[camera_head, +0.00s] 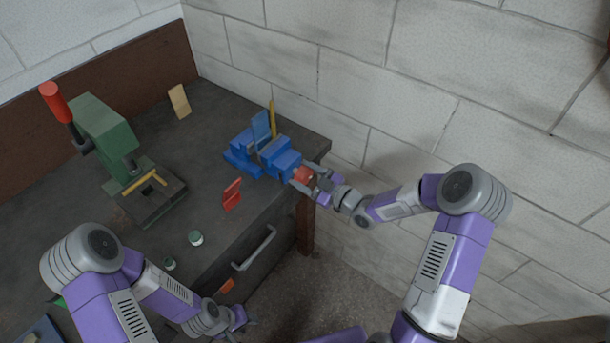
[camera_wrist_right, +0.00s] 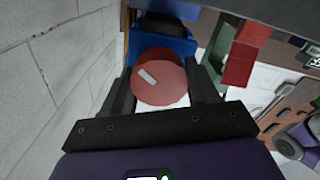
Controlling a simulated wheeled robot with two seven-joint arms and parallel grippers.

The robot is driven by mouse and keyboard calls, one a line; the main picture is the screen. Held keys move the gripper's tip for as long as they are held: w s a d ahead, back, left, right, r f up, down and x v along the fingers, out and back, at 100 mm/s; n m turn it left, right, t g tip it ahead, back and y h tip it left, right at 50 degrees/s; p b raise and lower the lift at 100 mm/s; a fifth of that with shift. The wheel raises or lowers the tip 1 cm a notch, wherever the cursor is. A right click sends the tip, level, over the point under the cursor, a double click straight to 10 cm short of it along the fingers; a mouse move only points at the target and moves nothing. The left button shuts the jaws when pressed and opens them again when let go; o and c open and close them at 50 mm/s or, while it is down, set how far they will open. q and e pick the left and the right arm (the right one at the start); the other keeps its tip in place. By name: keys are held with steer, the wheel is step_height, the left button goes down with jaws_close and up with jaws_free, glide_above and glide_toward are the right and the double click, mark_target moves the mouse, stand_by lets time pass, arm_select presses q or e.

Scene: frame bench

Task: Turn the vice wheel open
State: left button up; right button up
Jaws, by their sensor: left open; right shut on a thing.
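The blue vice (camera_head: 268,152) stands on the bench near its right corner, with a blue plate and a yellow strip upright at its jaws. Its red wheel (camera_head: 303,175) faces my right arm. In the right wrist view the round red wheel (camera_wrist_right: 159,78), with a pale mark on its face, sits between the two dark fingers. My right gripper (camera_head: 312,178) is shut on the wheel. The blue vice body (camera_wrist_right: 165,38) shows behind it. My left gripper (camera_head: 243,318) is open and empty, low in front of the bench and away from the vice.
A green press (camera_head: 105,135) with a red-handled lever stands at the left of the bench. A red piece (camera_head: 232,194) and two small jars (camera_head: 195,238) lie nearer the front edge. A drawer handle (camera_head: 255,249) juts from the bench front. The block wall (camera_head: 390,110) is close on the right.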

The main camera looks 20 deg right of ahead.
steer(key=shift+w+a+r, duration=0.1)
steer(key=shift+a+r, duration=0.05)
steer(key=shift+r, duration=0.25)
steer(key=o, duration=1)
steer(key=shift+f, duration=0.2)
steer(key=shift+s+d, duration=0.35)
steer(key=v, duration=0.6)
steer(key=shift+s+d, duration=0.15)
steer(key=shift+s, duration=0.15)
